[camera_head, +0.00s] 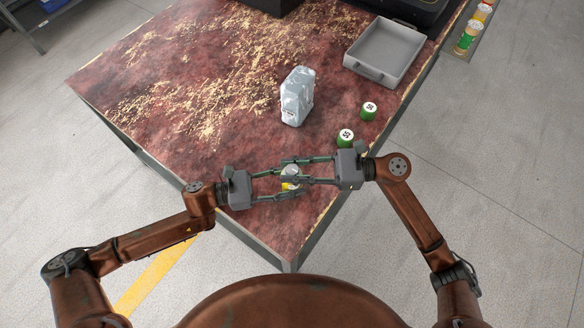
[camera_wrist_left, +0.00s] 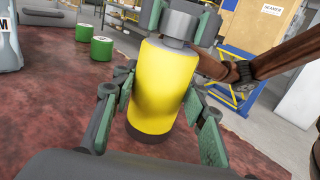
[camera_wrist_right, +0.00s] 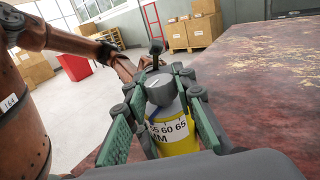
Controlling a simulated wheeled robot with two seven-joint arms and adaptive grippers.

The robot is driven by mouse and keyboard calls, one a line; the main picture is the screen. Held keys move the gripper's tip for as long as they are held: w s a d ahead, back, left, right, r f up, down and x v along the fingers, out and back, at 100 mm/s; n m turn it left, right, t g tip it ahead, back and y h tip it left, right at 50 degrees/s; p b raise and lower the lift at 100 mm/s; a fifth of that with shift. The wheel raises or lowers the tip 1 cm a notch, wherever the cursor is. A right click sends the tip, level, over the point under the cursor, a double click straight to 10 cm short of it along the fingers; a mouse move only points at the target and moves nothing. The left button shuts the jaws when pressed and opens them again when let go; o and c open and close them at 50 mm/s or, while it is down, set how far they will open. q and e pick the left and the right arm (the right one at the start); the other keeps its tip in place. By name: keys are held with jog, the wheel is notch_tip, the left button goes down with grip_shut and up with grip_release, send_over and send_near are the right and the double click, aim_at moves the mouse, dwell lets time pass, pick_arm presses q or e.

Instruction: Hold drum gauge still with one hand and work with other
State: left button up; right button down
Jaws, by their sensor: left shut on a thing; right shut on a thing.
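The drum gauge (camera_head: 291,184) stands upright near the table's front corner, partly hidden by fingers in the head view. It is a yellow cylinder with a grey top. My left gripper (camera_head: 292,181) is shut on its yellow body (camera_wrist_left: 164,85), with a green pad on each side. My right gripper (camera_head: 285,171) comes from the opposite side and is shut on the gauge's grey top (camera_wrist_right: 160,90). In the right wrist view that top carries a white line, above a white band with black numbers and "MM".
A pale, bluish-white container (camera_head: 297,96) stands behind the grippers. Two green cylinders (camera_head: 346,138) (camera_head: 369,110) stand to the right. A grey tray (camera_head: 386,48) lies at the back right. The mottled red table (camera_head: 190,90) is clear at left.

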pick_arm(q)
jog(key=shift+s, duration=0.1)
pick_arm(e)
jog(key=shift+t, duration=0.4)
jog(key=c, duration=1.6)
grip_release()
jog(key=d, duration=1.2)
jog(key=shift+s, duration=0.1)
pick_arm(q)
jog(key=o, duration=1.3)
